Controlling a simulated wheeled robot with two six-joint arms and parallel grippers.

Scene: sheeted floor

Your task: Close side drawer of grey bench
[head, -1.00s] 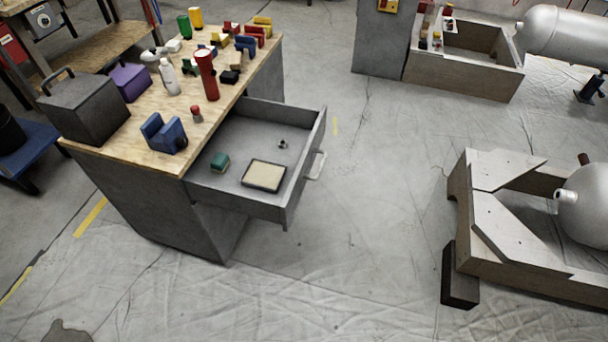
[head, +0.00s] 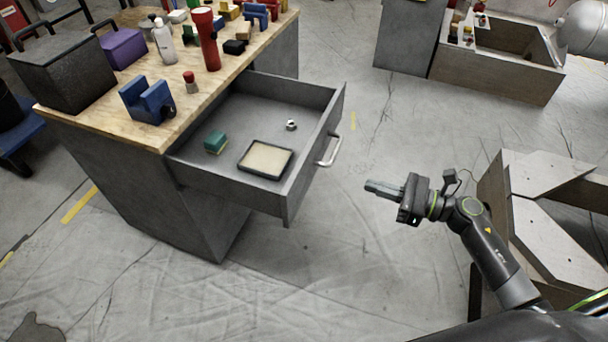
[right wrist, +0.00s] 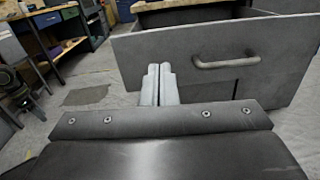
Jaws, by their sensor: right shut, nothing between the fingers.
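The grey bench (head: 140,190) with a wooden top stands at the left in the head view. Its side drawer (head: 235,185) is pulled far out to the right. The drawer holds a green block (head: 214,141), a dark-framed tray (head: 266,159) and a small metal piece (head: 291,125). A bar handle (head: 330,150) is on the drawer's front, and it also shows in the right wrist view (right wrist: 226,62). My right gripper (head: 370,187) is shut and empty, to the right of the drawer front and apart from it. Its fingers (right wrist: 158,76) point toward the drawer front. My left gripper is not in view.
The bench top carries a black case (head: 66,72), a red flashlight (head: 207,40), a blue holder (head: 146,102) and several other items. A wooden cradle (head: 545,200) stands at the right. A wooden crate (head: 490,72) is at the back.

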